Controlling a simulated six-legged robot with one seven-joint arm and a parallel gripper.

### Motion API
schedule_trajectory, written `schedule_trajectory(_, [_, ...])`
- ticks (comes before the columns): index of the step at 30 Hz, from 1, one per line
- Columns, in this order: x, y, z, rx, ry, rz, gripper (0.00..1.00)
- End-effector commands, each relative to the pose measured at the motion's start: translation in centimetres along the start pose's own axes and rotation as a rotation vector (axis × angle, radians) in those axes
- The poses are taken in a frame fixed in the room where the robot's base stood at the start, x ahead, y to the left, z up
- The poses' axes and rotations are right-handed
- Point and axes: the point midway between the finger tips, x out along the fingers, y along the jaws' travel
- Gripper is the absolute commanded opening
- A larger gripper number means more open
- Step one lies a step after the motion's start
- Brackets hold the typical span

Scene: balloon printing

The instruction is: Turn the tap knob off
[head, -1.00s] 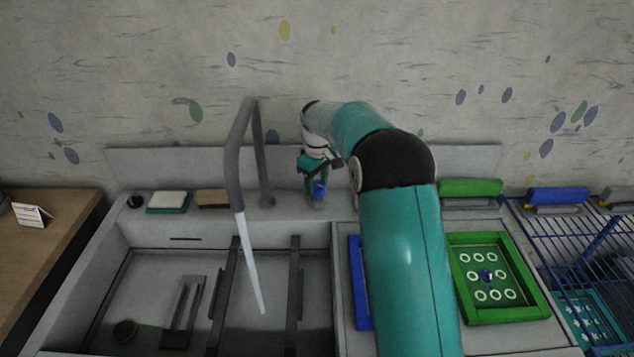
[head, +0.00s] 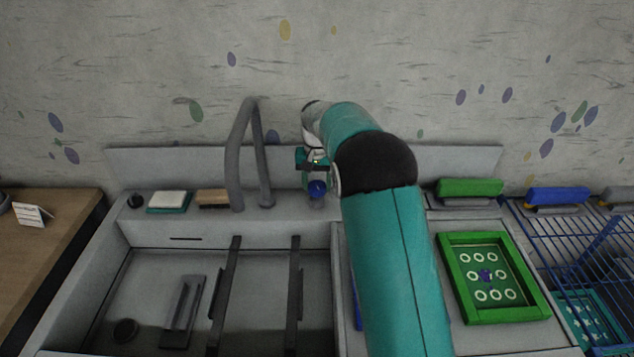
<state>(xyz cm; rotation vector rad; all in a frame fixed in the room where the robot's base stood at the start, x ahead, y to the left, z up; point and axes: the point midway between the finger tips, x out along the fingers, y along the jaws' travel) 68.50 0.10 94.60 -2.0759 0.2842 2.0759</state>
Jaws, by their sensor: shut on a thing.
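The tap's grey spout (head: 243,150) arches over the back of the sink basin (head: 150,275), and no water stream shows from it. The small blue tap knob (head: 317,188) stands on the back ledge to the right of the spout. My gripper (head: 316,178) reaches down from above and is shut on the knob. My arm comes in from the lower right, and the gripper's fingers are small and partly hidden behind the knob.
A sponge on a teal tray (head: 169,202) and a brown brush (head: 212,197) lie on the ledge left of the spout. Two dark rails cross the basin. A green-framed screen (head: 492,278) lies at right, beside a blue rack (head: 590,250). A wooden table (head: 45,240) is at far left.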

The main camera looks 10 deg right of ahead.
Motion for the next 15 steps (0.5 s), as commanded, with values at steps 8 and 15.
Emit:
schedule_trajectory(8, [-0.03,-0.02,-0.04,0.146,0.001,0.0,0.25])
schedule_trajectory(15, [-0.04,-0.05,-0.03,0.197,0.001,-0.001,0.25])
